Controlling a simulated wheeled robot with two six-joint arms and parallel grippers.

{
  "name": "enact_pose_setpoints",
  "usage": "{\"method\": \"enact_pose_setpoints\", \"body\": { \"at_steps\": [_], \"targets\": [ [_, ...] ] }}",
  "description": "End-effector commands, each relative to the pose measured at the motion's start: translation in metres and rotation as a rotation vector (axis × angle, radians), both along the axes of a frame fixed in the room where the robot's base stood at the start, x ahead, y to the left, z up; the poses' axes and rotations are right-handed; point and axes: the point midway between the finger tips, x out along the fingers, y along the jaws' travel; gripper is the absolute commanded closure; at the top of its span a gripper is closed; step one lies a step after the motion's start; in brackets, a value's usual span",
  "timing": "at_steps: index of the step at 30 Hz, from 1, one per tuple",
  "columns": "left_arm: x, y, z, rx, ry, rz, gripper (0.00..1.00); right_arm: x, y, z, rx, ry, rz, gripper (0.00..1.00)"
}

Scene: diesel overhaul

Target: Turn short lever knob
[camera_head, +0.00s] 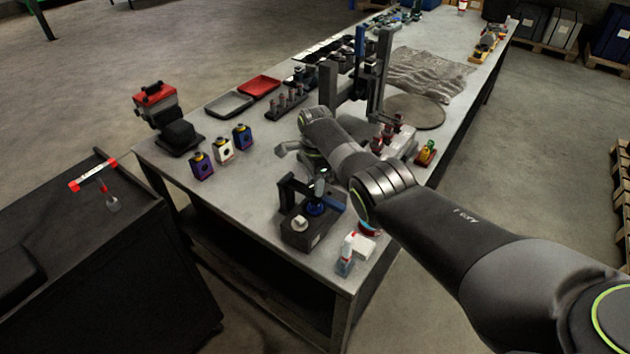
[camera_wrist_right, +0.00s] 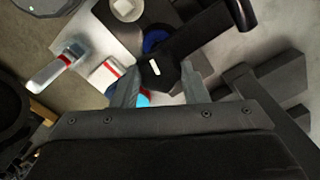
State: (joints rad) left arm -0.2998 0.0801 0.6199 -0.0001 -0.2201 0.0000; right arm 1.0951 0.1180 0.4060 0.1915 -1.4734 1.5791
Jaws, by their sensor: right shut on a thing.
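The black fixture (camera_head: 300,232) stands near the front corner of the workbench, with a blue round part (camera_head: 315,208) and a white knob (camera_head: 299,222). In the right wrist view, a dark faceted knob (camera_wrist_right: 160,72) with a white mark sits at the end of a black lever (camera_wrist_right: 190,40). My right gripper (camera_wrist_right: 160,84) is shut on this knob, one finger on each side. In the head view the right gripper (camera_head: 318,178) is above the fixture, and my arm partly hides that area. My left gripper is not in view.
A tall press frame (camera_head: 384,72) rises behind my right arm.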

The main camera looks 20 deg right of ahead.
Motion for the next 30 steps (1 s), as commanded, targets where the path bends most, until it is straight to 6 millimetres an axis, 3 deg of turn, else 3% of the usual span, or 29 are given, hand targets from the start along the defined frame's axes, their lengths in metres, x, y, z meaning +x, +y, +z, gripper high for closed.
{"method": "enact_pose_setpoints", "body": {
  "at_steps": [12, 13, 18, 30],
  "targets": [
    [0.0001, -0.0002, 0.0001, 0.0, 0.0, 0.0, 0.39, 0.0013, -0.0003, 0.0017, -0.001, -0.004, -0.007, 0.83],
    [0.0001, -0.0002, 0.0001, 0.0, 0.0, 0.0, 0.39, 0.0013, -0.0003, 0.0017, -0.001, -0.004, -0.007, 0.59],
    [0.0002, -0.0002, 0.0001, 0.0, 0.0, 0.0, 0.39, 0.0009, -0.0002, 0.0012, -0.001, -0.003, -0.006, 0.38],
    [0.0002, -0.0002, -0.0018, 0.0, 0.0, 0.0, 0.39, 0.001, 0.0, 0.0038, 0.0, -0.003, -0.006, 0.38]
  ]
}}
